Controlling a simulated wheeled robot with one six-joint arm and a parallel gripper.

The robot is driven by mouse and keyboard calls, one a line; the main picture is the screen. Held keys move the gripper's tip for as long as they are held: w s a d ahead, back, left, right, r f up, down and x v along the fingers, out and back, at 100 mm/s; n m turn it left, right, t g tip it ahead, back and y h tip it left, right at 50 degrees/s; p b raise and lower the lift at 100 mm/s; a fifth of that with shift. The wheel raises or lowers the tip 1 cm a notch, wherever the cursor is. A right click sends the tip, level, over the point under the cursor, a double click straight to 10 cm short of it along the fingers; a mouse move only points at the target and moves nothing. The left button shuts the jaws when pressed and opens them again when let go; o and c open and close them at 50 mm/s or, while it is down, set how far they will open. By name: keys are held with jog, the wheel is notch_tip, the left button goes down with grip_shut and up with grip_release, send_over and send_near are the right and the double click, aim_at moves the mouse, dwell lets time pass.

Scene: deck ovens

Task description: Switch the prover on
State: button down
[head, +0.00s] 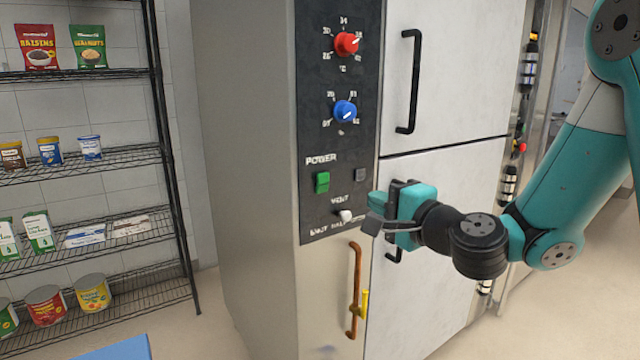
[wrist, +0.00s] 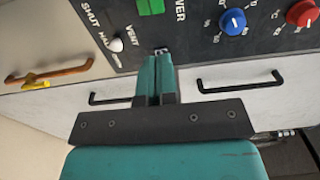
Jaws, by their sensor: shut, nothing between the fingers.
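The prover (head: 240,130) is a tall steel cabinet with a dark control panel on its front. The green power switch (head: 322,182) sits under the word POWER on the panel; it also shows at the top of the wrist view (wrist: 150,6). My gripper (head: 372,212) is shut and empty, in front of the panel's lower right edge, to the right of and below the green switch. In the wrist view my fingertips (wrist: 160,58) point at the panel by a small grey socket-like part (wrist: 160,50). Whether they touch it I cannot tell.
A red knob (head: 346,44), a blue knob (head: 345,111) and a white vent knob (head: 345,215) stick out of the panel. Black door handles (head: 409,82) and a copper-coloured handle (head: 354,290) stand out nearby. A wire shelf (head: 85,235) with groceries stands at left.

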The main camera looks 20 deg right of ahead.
jog(key=shift+a, duration=0.1)
jog(key=p, duration=1)
send_near(324, 176)
jog(key=x, duration=0.6)
jog(key=shift+w+r, duration=0.1)
jog(key=shift+w, duration=0.15)
jog(key=shift+w+a, duration=0.15)
jog(key=shift+w, duration=0.2)
